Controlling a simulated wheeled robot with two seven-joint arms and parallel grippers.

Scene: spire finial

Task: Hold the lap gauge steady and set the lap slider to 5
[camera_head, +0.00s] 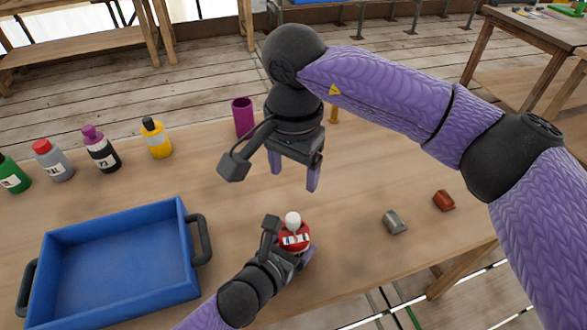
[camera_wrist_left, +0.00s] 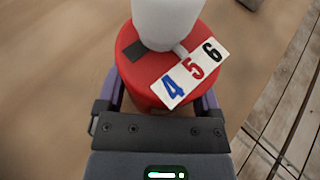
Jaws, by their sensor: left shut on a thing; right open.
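The lap gauge (camera_head: 292,237) is a red round body with a white rounded knob on top and a white number strip. It stands on the table near the front. In the left wrist view the lap gauge (camera_wrist_left: 155,88) shows the strip with 4 in blue, 5 in red and 6 in black. The white lap slider (camera_wrist_left: 166,20) stands on the red top, and a small grey pointer at its base points toward the strip near the 5 and 6. My left gripper (camera_head: 298,255) is shut on the red body. My right gripper (camera_head: 293,180) is open and empty above and behind the gauge.
A blue tray (camera_head: 188,240) with dark handles lies to the left. Several bottles (camera_head: 103,150) stand behind it. A purple cup (camera_head: 243,118) stands behind the right gripper. A grey block (camera_head: 394,222) and a brown block (camera_head: 443,201) lie at right. Table around the gauge is clear.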

